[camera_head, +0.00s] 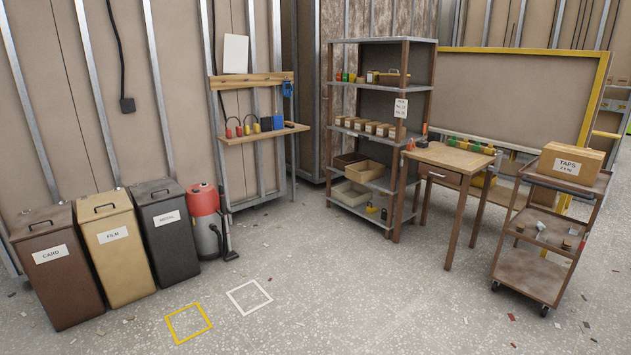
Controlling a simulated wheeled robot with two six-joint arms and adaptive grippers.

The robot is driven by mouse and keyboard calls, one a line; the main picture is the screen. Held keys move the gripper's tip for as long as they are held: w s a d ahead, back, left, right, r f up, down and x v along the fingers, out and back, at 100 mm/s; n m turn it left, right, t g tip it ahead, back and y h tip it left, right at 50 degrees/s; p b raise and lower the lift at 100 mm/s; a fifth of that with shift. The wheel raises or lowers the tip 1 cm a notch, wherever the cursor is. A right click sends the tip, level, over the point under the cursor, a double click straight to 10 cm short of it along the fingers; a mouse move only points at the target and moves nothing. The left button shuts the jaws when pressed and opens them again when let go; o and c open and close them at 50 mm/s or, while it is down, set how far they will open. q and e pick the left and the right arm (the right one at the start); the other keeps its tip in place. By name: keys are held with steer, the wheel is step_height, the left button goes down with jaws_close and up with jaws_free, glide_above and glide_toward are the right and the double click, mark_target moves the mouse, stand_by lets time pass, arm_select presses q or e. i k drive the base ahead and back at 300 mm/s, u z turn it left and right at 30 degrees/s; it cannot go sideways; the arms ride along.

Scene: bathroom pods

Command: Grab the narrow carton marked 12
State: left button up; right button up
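Several small brown cartons stand in a row on a middle shelf of the metal rack (384,84). The row runs from a left carton (341,121) to a right carton (393,132). Any numbers on them are too small to read, so I cannot tell which is marked 12. A larger carton labelled TAPS (590,160) sits on top of the trolley at the right; its second label line is unclear. Neither of my grippers is in view.
A small wooden table (447,157) stands at the rack's right front. The trolley (530,277) is further right. Brown, tan and black bins (173,219) and a red-topped vacuum (205,222) line the left. The floor with yellow and white squares (249,297) is mostly open.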

mark_target(383, 130)
steer(key=u, duration=0.25)
steer(key=i, duration=2.8)
steer(key=z, duration=0.55)
steer(key=i, duration=1.8)
steer(key=z, duration=0.4)
